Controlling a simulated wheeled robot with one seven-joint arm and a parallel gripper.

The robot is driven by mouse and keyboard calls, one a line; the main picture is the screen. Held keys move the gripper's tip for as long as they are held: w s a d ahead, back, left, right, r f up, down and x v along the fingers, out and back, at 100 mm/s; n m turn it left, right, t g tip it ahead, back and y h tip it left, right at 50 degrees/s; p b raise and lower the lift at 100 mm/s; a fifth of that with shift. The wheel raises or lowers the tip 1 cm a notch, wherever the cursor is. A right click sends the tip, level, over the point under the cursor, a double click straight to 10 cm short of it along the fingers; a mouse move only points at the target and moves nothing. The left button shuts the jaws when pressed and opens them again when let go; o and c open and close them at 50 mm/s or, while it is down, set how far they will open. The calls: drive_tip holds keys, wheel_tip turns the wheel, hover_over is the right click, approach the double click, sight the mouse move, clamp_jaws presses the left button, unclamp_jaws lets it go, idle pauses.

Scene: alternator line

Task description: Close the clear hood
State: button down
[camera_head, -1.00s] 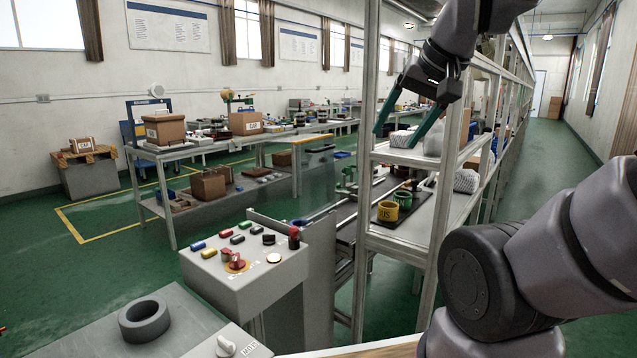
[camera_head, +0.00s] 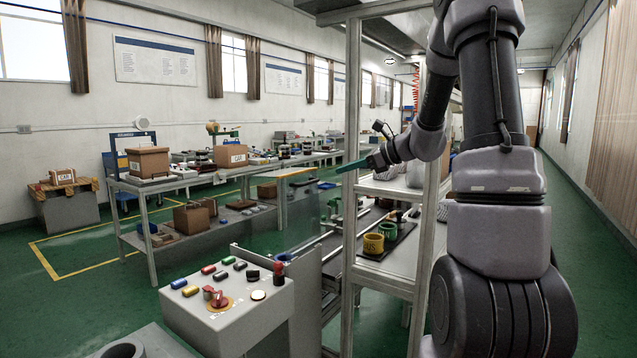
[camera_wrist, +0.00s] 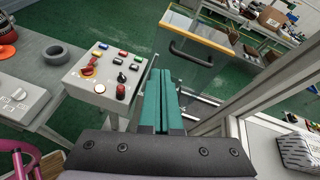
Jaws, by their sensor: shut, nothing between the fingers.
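The clear hood (camera_head: 303,208) stands beyond the control box in the head view, a see-through panel with an orange-yellow top edge. It also shows in the wrist view (camera_wrist: 195,65), with a dark bar handle (camera_wrist: 190,53) near its top. Whether it is fully raised or partly lowered, I cannot tell. My gripper (camera_head: 352,166) has green fingers and is in front of the rack post in the head view. In the wrist view my gripper (camera_wrist: 161,74) is shut and empty, its fingers pointing toward the hood, with the handle ahead and slightly right; they appear apart.
A control box (camera_head: 228,303) with coloured buttons and a red knob stands left of the hood. A metal rack post (camera_head: 352,200) rises close to my arm. Shelves beside it hold a yellow pot (camera_head: 373,244) and a green pot. A grey ring (camera_wrist: 64,57) lies on the left bench.

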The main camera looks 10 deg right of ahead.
drive_tip(key=w+d+f+m+t, duration=0.2)
drive_tip(key=w+d+f+m, duration=0.1)
drive_tip(key=w+d+m, duration=0.1)
approach(311, 182)
drive_tip(key=x, duration=0.7)
